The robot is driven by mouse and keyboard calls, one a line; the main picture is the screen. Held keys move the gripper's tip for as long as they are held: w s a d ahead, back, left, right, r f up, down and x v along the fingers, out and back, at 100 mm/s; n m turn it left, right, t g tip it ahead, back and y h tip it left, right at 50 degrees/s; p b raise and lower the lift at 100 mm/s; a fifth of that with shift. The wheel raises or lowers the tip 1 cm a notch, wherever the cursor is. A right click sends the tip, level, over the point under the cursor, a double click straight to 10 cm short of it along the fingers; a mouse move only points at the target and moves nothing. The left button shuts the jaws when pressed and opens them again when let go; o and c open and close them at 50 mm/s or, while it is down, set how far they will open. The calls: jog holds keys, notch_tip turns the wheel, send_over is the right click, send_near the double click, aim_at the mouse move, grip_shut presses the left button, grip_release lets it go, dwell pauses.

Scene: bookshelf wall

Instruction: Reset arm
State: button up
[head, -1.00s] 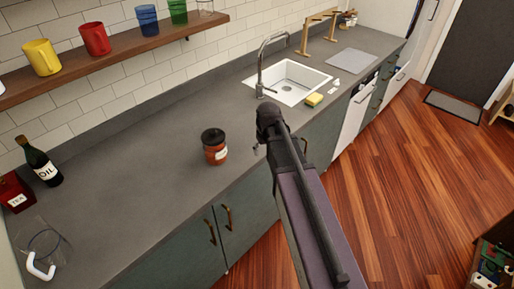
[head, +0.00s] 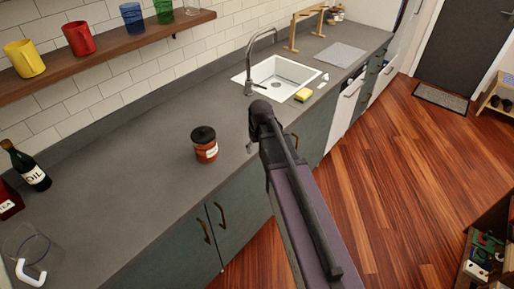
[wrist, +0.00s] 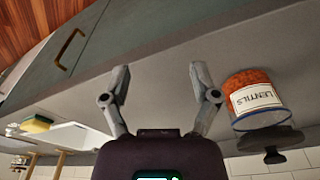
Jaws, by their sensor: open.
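My gripper (wrist: 160,68) is open and empty in the wrist view, its two fingers spread apart. In the head view my arm reaches out over the counter's front edge and hides most of the gripper. A jar with a black lid and orange-red contents (head: 205,147) stands upright on the grey counter (head: 130,180), left of my arm and apart from it. The wrist view, which is upside down, shows this jar (wrist: 255,98) to the right of the fingers, with a "LENTILS" label. Nothing is between the fingers.
A sink (head: 280,78) with a tap and a yellow sponge (head: 303,95) lie beyond my arm. An oil bottle (head: 30,168) and a clear glass jug (head: 30,250) stand at left. Mugs line the wooden shelf (head: 100,58). The wooden floor (head: 390,180) at right is open.

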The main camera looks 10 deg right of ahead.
jog(key=s+m+g, duration=0.1)
jog(key=s+m, duration=0.1)
jog(key=s, duration=1.1)
jog(key=shift+s+a+m, duration=0.2)
jog(key=shift+a+m, duration=0.1)
jog(key=shift+m, duration=0.1)
dwell(1.2)
